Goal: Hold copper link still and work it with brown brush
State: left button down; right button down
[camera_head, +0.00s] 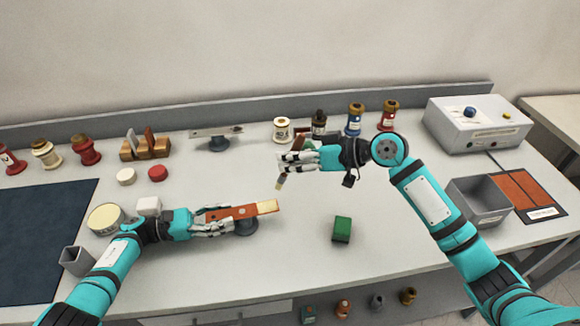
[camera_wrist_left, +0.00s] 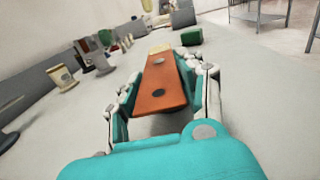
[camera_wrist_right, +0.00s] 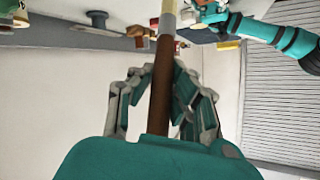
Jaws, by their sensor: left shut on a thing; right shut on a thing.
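My left gripper (camera_head: 212,228) is shut on the copper link (camera_head: 243,211), a flat orange-brown bar with a pale end on the right. The link lies over a dark round stand (camera_head: 246,228). My right gripper (camera_head: 297,158) is shut on the brown brush (camera_head: 300,143), above the table, behind and right of the link. The brush's pale tip (camera_head: 280,182) points down, apart from the link. In the right wrist view the brush handle (camera_wrist_right: 161,85) runs between the fingers.
A green block (camera_head: 342,229) stands right of the link. A grey open bin (camera_head: 480,203) and a control box (camera_head: 472,127) are at the right. Bushings and a bottle (camera_head: 319,124) line the back.

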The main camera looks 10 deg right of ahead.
jog(key=shift+r, duration=1.2)
pick_arm(q)
jog(key=c, duration=0.7)
grip_release()
jog(key=a, duration=0.7)
jog(key=shift+a, duration=0.25)
